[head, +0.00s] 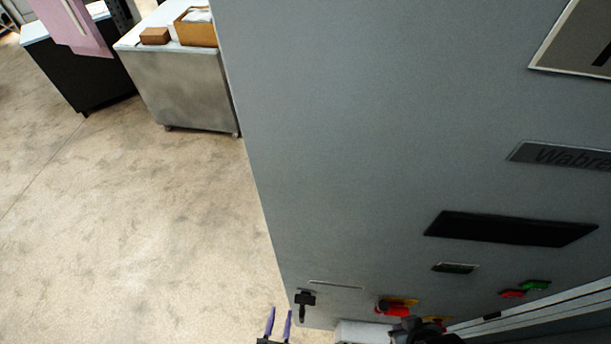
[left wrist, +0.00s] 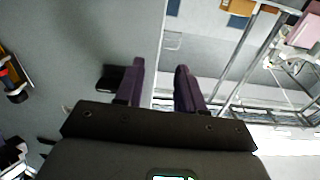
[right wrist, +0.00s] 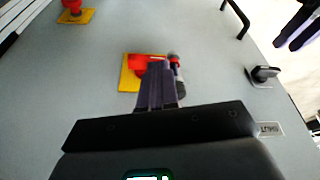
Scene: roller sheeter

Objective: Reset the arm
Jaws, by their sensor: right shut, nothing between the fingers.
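My left gripper (head: 279,322) shows at the bottom edge of the head view, left of the grey machine cabinet. In the left wrist view its two purple fingers (left wrist: 159,85) stand apart with nothing between them. My right gripper (right wrist: 158,85) has its fingers together and empty. In the right wrist view its tips overlap a red switch on a yellow plate (right wrist: 130,75); I cannot tell whether they touch it. The switch also shows in the head view (head: 393,306). A dark part beside it there seems to be my right arm.
The grey cabinet front (head: 400,130) fills the right side, with a black panel (head: 510,229), green and red buttons (head: 525,289) and a black handle (head: 305,302). A metal cabinet (head: 185,85) with cardboard boxes stands at the back left. The floor (head: 130,220) on the left is clear.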

